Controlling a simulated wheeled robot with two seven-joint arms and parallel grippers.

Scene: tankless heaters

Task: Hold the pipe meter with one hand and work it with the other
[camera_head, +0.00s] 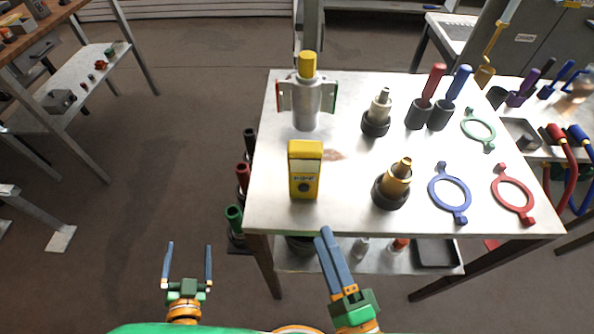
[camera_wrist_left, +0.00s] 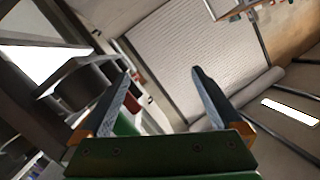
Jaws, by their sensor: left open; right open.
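The pipe meter (camera_head: 304,170) is a yellow upright box with a white label and a dark round dial, standing near the table's front left edge. My left gripper (camera_head: 188,262) is open and empty, in the air left of the table and well apart from the meter. The left wrist view shows its two fingers (camera_wrist_left: 160,88) spread with nothing between them. My right gripper (camera_head: 331,245) is open and empty at the table's front edge, below and a little right of the meter in the picture. Its fingers look close together from this angle.
The white table (camera_head: 340,215) also bears a silver canister (camera_head: 307,95) with a yellow cap behind the meter, brass fittings (camera_head: 393,185), red- and blue-handled tools (camera_head: 432,85), and coloured rings (camera_head: 450,192) at right. Bare tabletop surrounds the meter. Pipes stand on the floor at left.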

